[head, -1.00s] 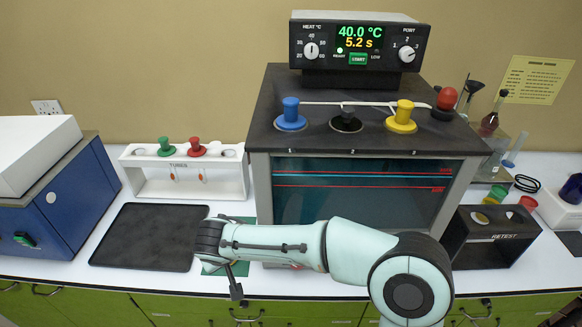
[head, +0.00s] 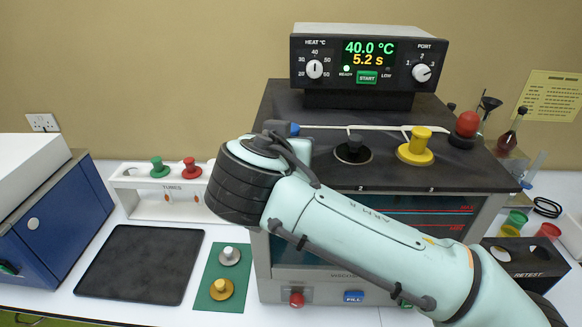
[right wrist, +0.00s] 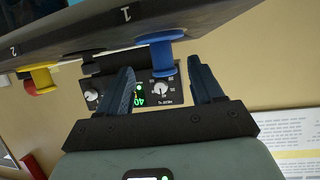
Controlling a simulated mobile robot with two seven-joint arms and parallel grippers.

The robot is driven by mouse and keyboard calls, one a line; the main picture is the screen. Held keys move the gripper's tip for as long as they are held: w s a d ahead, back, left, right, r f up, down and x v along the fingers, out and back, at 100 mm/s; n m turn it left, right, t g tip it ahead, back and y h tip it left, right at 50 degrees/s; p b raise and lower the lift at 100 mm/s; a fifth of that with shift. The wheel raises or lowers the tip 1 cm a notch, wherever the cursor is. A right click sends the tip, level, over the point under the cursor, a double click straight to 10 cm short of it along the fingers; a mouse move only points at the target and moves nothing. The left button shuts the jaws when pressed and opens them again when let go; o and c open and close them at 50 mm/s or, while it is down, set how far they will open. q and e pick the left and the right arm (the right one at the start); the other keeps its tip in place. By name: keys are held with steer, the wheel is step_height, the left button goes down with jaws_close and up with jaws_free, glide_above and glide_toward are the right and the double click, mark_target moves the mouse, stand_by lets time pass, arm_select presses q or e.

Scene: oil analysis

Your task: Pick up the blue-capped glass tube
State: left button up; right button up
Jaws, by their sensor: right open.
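The blue-capped tube (right wrist: 163,58) stands in port 1 of the dark-topped bath (right wrist: 90,30). In the right wrist view, which looks upside down, its blue cap shows between and beyond my right gripper's fingers. My right gripper (right wrist: 160,68) is open and empty, one finger to each side of the cap in that view. In the head view my right wrist covers port 1, and only a sliver of the blue cap (head: 295,129) shows. The glass below the cap is not visible. My left gripper is not in view.
A black-capped tube (head: 353,149) and yellow-capped tube (head: 415,148) stand right of port 1. The control box (head: 365,62) rises behind. A white rack (head: 135,180) holds green and red caps. A dark tray (head: 140,265) and green mat (head: 212,270) lie left.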

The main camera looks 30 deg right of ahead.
steer(key=x, duration=0.3)
steer(key=shift+a, duration=0.1)
steer(key=x, duration=0.3)
steer(key=p+x, duration=0.1)
steer(key=x, duration=0.1)
steer(key=shift+w+r, duration=0.2)
steer(key=shift+w, duration=0.1)
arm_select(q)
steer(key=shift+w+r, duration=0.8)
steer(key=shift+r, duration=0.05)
arm_select(e)
steer(key=shift+s, duration=0.1)
steer(key=shift+s, duration=0.1)
jaws_close()
